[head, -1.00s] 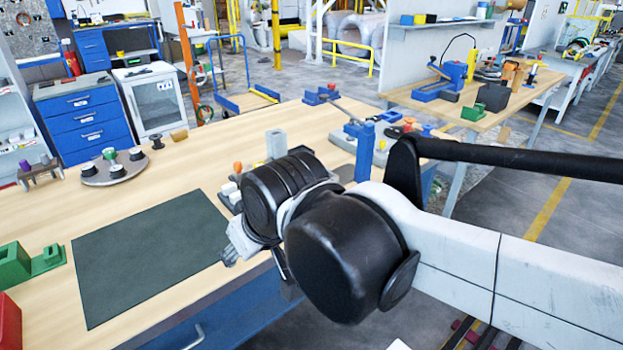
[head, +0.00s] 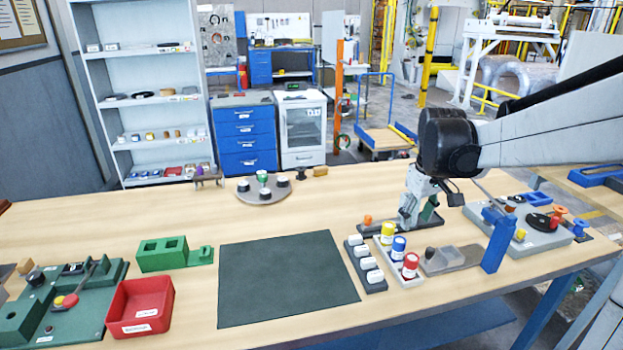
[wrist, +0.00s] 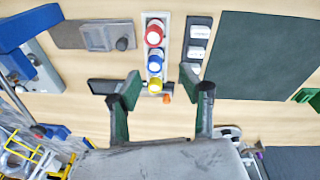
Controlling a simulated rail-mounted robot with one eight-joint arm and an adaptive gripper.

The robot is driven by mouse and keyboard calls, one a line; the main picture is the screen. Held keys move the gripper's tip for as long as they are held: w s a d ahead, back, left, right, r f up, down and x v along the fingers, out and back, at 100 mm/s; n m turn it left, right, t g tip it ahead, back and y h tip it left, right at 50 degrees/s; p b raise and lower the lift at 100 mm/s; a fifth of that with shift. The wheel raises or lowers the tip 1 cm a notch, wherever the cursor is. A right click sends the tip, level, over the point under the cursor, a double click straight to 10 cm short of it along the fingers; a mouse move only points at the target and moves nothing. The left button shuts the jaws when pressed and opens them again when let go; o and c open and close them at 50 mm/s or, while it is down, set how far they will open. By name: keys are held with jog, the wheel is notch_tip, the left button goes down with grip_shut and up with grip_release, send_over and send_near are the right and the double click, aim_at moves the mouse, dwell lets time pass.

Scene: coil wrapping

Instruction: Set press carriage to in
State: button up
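No part is labelled as the press carriage, and I cannot tell for certain which one it is. A green fixture (head: 88,318) with a lever and red and yellow knobs stands at the far left front of the table in the head view. At the right is a grey machine base (head: 520,235) with a blue upright (head: 496,240); part of it shows in the wrist view (wrist: 45,75). My gripper (head: 418,218) is over the right half of the table, behind the capped bottles. In the wrist view my gripper (wrist: 161,98) has its fingers apart with nothing held.
A dark mat (head: 285,278) covers the table's middle. A red bin (head: 140,305) and a green block (head: 165,255) stand left of it. Right of it are a dark strip of white pieces (head: 366,265), capped bottles (head: 398,255) and a grey-brown plate (head: 455,258). A round tray (head: 263,192) stands behind.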

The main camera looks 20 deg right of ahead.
jog(key=g+p, duration=0.2)
jog(key=p, duration=0.1)
send_near(432, 249)
jog(key=shift+n+y, duration=0.3)
jog(key=f, duration=1)
jog(key=shift+s+d+f+p, duration=0.15)
jog(key=shift+s+f+p, duration=0.05)
jog(key=shift+f+p, duration=0.2)
grip_shut()
